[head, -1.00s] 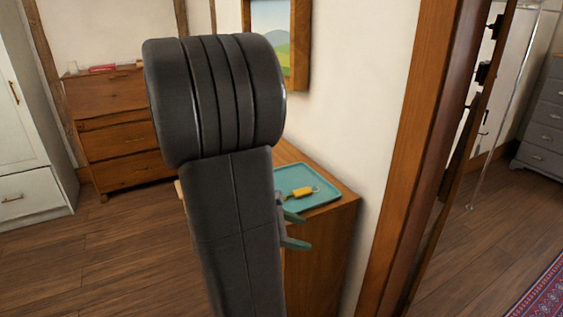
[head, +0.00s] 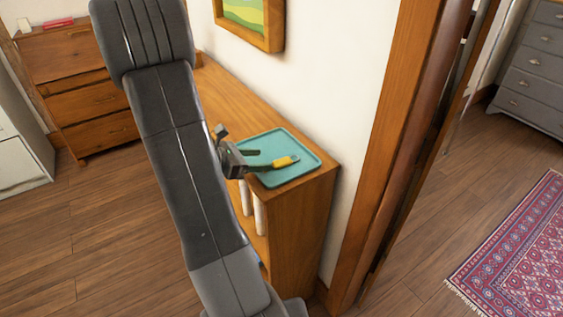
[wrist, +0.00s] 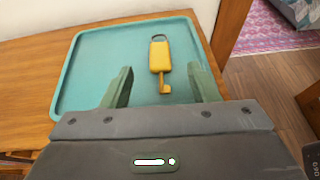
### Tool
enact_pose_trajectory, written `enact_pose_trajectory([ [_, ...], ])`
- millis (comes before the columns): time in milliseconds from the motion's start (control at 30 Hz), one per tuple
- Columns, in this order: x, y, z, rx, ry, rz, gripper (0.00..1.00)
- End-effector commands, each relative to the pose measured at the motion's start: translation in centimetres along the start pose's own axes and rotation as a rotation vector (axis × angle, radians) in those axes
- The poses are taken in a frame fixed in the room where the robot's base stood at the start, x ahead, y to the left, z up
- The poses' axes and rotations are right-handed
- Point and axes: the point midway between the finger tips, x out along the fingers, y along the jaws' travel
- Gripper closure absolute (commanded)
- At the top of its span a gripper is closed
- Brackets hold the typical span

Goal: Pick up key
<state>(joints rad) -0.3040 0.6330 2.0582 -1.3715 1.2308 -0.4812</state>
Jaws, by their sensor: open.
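The key is a yellow piece with a dark ring at one end. It lies on a teal tray on top of a wooden cabinet. It shows in the head view (head: 285,161) and in the wrist view (wrist: 160,58). The tray shows in the head view (head: 305,149) and in the wrist view (wrist: 90,60). My gripper is open with green fingers, in the head view (head: 258,160) and the wrist view (wrist: 162,88). In the wrist view the key's narrow end lies between the fingertips, nearer the right one; I cannot tell the height gap. Nothing is in the jaws.
The wooden cabinet (head: 303,235) stands against a white wall with a framed picture (head: 250,20) above. A door frame (head: 385,130) rises to its right. A wooden dresser (head: 95,100) stands at the far left. A patterned rug (head: 520,245) lies at the right.

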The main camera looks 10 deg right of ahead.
Motion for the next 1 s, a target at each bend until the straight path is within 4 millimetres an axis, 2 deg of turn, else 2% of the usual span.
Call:
enact_pose_trajectory([
  [100,1.1,-0.1,0.0,0.001,0.001,-0.002,0.45],
  [333,2.3,-0.1,-0.1,-0.001,0.001,-0.003,0.45],
  [533,4.9,0.0,-0.8,-0.002,0.002,-0.005,0.45],
  [700,6.4,0.1,-0.8,0.001,0.002,-0.001,0.45],
  [1000,6.7,0.1,-0.8,0.001,0.001,0.001,0.45],
])
